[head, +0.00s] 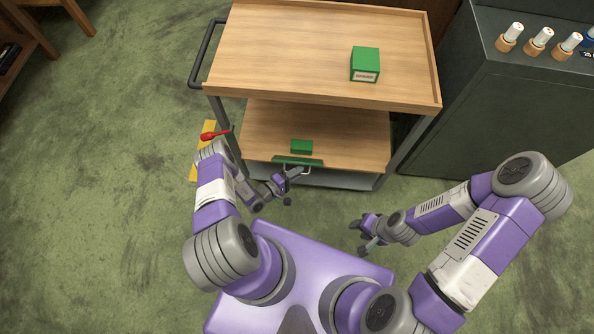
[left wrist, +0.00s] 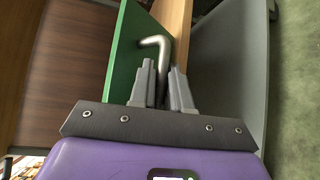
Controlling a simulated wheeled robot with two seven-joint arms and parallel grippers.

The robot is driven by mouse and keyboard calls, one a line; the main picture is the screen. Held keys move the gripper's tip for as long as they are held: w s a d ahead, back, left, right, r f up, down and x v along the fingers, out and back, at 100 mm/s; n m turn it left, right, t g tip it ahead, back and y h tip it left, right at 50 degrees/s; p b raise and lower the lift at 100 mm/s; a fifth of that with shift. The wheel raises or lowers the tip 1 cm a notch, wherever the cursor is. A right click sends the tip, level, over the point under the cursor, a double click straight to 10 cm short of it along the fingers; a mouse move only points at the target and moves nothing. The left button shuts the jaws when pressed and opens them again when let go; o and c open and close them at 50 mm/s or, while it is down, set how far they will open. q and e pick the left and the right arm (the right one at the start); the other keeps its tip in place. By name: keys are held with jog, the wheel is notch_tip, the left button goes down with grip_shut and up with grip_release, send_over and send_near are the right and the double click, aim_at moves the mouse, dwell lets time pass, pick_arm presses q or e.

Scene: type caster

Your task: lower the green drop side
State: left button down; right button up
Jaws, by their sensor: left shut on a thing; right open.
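The green drop side (head: 297,161) shows as a narrow green strip at the front edge of the trolley's lower shelf. In the left wrist view it is a large green panel (left wrist: 126,55) with a bent metal handle (left wrist: 158,44). My left gripper (head: 292,184) is at the front of the lower shelf. In the left wrist view its fingers (left wrist: 164,82) are shut on the lower part of the handle. The head view is too small to show the grip clearly. My right gripper (head: 361,237) is open and empty, apart from the trolley, to the right.
The wooden trolley (head: 280,45) has a green box on top (head: 365,64) and a green block (head: 301,146) on its lower shelf. A dark cabinet (head: 480,110) with several bottles stands right.

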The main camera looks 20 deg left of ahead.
pick_arm(q)
jog(key=shift+f, duration=0.1)
dwell(0.3)
jog(key=c, duration=1.2)
grip_release()
jog(key=p+v, duration=0.2)
jog(key=v, duration=0.5)
jog(key=shift+s+a, duration=0.15)
jog(key=shift+s, duration=0.1)
